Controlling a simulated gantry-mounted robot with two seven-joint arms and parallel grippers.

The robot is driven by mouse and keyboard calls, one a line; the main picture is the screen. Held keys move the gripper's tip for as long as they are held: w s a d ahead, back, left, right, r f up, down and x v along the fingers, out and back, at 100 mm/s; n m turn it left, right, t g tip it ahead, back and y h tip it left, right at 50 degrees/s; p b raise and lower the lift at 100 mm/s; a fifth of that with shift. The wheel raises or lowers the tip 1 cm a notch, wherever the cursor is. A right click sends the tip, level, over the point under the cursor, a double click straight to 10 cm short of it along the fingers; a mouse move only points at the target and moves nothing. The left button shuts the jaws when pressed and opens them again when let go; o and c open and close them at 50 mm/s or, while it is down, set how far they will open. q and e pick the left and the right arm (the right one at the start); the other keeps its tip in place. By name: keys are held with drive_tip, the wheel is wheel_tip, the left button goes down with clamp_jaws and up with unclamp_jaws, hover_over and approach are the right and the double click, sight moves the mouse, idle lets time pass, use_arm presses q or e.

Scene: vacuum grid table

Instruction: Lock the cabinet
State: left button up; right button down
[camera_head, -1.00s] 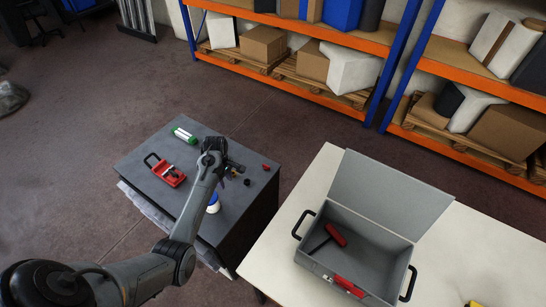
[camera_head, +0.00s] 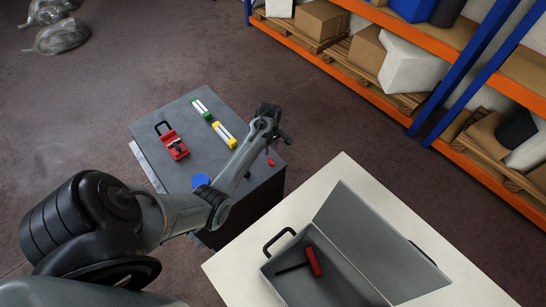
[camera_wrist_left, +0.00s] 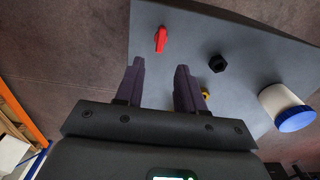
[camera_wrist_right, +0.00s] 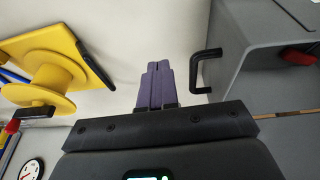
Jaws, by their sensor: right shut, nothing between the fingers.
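The dark grey cabinet (camera_head: 180,105) stands left of the white table. A small red knob (camera_head: 271,162) is at its right edge and shows in the left wrist view (camera_wrist_left: 161,39), beside a black knob (camera_wrist_left: 218,63) and a partly hidden yellow one (camera_wrist_left: 216,92). My left gripper (camera_head: 285,138) is above the cabinet's right edge, near the red knob. In its wrist view (camera_wrist_left: 160,75) the fingers are apart and empty. A red device with a black loop handle (camera_head: 172,142) lies on the cabinet. My right gripper (camera_wrist_right: 156,75) is shut and empty, outside the head view.
Green-white (camera_head: 201,108) and yellow-white (camera_head: 223,134) cylinders and a blue-lidded pot (camera_head: 201,180) are on the cabinet. An open grey toolbox (camera_head: 290,250) holding a red-handled tool (camera_head: 314,261) stands on the white table (camera_head: 232,268). A yellow spool (camera_wrist_right: 45,80) is near my right gripper.

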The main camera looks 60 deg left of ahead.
sight(270, 160)
use_arm(q)
wheel_tip(270, 160, down, 9)
drive_tip(key=shift+r+b, duration=0.2)
drive_tip(key=shift+b, duration=0.6)
drive_tip(key=shift+c, duration=0.3)
clamp_jaws()
